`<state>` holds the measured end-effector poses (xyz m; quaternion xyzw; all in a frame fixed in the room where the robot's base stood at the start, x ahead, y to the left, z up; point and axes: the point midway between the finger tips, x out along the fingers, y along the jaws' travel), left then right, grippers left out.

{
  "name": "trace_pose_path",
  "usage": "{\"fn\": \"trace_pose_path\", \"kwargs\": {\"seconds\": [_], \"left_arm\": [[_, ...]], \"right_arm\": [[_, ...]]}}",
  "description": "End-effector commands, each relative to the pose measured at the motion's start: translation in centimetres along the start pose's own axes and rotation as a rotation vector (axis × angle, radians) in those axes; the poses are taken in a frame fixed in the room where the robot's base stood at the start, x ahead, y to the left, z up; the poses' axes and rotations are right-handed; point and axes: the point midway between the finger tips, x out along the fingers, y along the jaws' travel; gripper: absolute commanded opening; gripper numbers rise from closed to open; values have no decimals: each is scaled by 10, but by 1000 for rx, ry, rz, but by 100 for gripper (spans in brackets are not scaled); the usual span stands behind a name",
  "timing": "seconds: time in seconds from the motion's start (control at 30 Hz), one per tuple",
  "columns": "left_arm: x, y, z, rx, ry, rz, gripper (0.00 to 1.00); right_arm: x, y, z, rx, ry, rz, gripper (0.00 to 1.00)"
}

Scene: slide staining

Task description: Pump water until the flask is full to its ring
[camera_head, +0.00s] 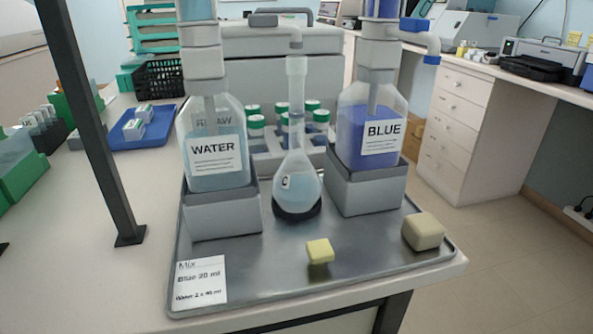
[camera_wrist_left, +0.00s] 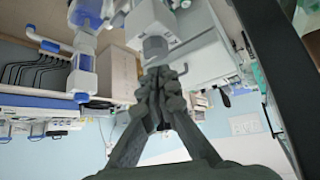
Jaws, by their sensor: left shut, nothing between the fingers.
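The water bottle (camera_head: 215,165) stands in a grey holder at the left of the steel tray (camera_head: 290,270). The pump's top is cut off in the head view. My left gripper (camera_wrist_left: 162,82) is shut and empty in the left wrist view, near a pale pump part (camera_wrist_left: 155,45); whether they touch is unclear. My right gripper is not in view.
The blue bottle (camera_head: 370,130) stands at right, its spout turned away from the flask. A yellow cube (camera_head: 319,250), a beige block (camera_head: 423,231) and a mix card (camera_head: 201,282) lie on the tray. A dark post (camera_head: 95,140) stands left of it.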

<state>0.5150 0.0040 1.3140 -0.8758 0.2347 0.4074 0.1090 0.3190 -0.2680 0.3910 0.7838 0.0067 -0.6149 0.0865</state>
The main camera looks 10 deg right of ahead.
Motion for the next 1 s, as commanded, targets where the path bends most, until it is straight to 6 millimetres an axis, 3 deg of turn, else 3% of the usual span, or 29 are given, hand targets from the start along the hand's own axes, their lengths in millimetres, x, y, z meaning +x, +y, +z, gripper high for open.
{"fn": "trace_pose_path", "kwargs": {"seconds": [1.0], "left_arm": [[25, 0, 21, 1, -3, -1, 0]], "right_arm": [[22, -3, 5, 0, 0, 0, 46]]}}
